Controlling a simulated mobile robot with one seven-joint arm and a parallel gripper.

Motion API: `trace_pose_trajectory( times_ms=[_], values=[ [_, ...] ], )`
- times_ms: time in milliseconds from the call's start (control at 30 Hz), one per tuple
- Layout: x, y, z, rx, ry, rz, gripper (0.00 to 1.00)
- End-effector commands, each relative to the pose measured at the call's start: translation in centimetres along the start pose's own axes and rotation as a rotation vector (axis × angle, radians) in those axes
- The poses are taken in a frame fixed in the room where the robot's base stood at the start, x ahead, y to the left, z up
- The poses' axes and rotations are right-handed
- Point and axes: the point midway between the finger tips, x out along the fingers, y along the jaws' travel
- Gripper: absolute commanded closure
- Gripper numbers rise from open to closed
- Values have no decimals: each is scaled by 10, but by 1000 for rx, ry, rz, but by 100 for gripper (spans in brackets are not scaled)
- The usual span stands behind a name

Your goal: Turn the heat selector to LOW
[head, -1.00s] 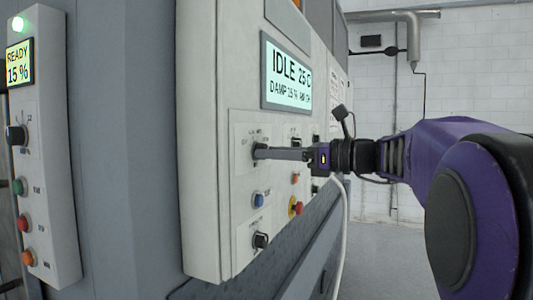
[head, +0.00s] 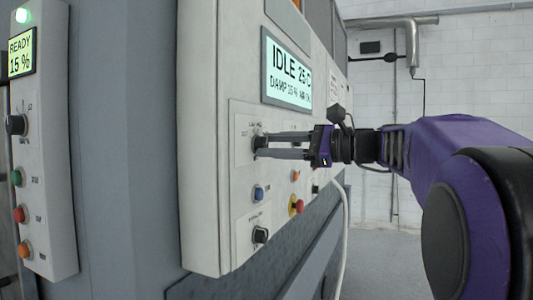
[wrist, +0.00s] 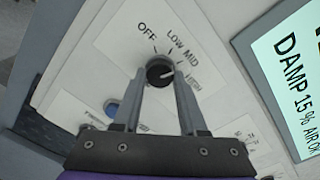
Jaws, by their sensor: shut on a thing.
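The heat selector (wrist: 159,72) is a round black knob on a white plate marked OFF, LOW, MID and HIGH. Its white pointer line aims to the right in the wrist view, toward HIGH. In the head view the knob (head: 258,142) is at the upper left of the control panel, below the IDLE display. My gripper (wrist: 159,73) has one finger on each side of the knob and is shut on it. In the head view my gripper (head: 261,146) reaches in from the right, with both fingers showing one above the other. The fingers partly cover the knob's sides.
The IDLE display (head: 287,71) is just above my gripper. A blue button (head: 258,193), a red button on yellow (head: 296,206) and another black knob (head: 260,235) are below. A side panel (head: 45,150) with a READY display stands at left. Open floor is at right.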

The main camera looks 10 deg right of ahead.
Motion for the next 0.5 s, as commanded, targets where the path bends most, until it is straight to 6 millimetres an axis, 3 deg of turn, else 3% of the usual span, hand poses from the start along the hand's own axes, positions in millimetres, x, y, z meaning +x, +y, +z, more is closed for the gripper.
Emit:
trace_pose_trajectory(
  times_ms=[500],
  values=[
    [0, 2, -3, -466, 8, 1, 100]
  ],
)
